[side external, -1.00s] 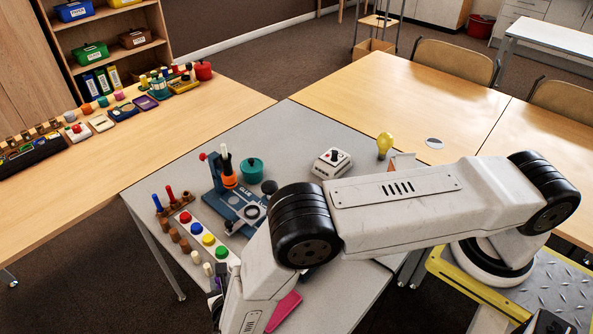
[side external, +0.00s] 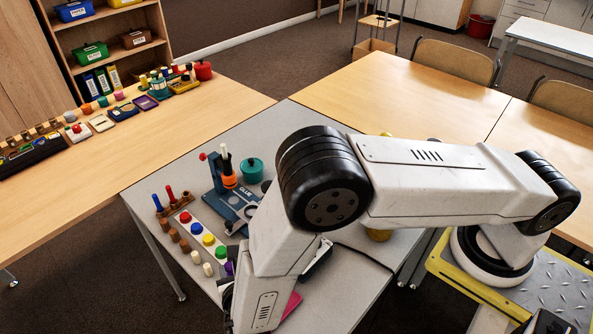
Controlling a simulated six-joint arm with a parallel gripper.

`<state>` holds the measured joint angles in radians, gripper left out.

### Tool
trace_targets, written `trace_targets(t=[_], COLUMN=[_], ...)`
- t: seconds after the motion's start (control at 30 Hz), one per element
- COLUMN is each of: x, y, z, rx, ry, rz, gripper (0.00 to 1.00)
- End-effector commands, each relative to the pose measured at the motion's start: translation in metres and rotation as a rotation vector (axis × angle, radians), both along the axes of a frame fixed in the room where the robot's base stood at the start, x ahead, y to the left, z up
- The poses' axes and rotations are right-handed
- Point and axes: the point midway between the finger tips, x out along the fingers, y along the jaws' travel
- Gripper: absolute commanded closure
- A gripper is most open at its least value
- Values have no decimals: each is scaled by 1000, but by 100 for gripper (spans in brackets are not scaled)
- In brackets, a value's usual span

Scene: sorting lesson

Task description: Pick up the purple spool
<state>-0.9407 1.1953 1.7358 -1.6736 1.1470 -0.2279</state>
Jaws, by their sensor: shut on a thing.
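A small purple thing, which looks like the purple spool (side external: 229,268), shows just left of my arm's lower link, close to the green button. My gripper (side external: 227,292) is mostly hidden behind that link; only a dark edge of it shows at the lower left. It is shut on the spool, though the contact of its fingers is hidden. I cannot tell how high the spool is above the grey table (side external: 330,300).
Coloured buttons on a white strip (side external: 197,228) and several pegs (side external: 195,257) stand close by on the left. A blue glue stand (side external: 222,178) and a teal pot (side external: 252,169) are behind. My arm covers the table's middle. A pink item (side external: 291,305) lies near the front.

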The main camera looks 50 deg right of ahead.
Motion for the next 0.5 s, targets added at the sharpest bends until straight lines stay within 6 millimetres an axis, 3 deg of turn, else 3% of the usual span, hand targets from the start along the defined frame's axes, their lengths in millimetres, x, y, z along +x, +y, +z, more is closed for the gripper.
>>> trace_targets(t=[0.1, 0.5], x=[-13, -67], y=[-6, -34], z=[18, 43], rx=[2, 1], ry=[-1, 0], rz=[2, 2], gripper=[100, 100])
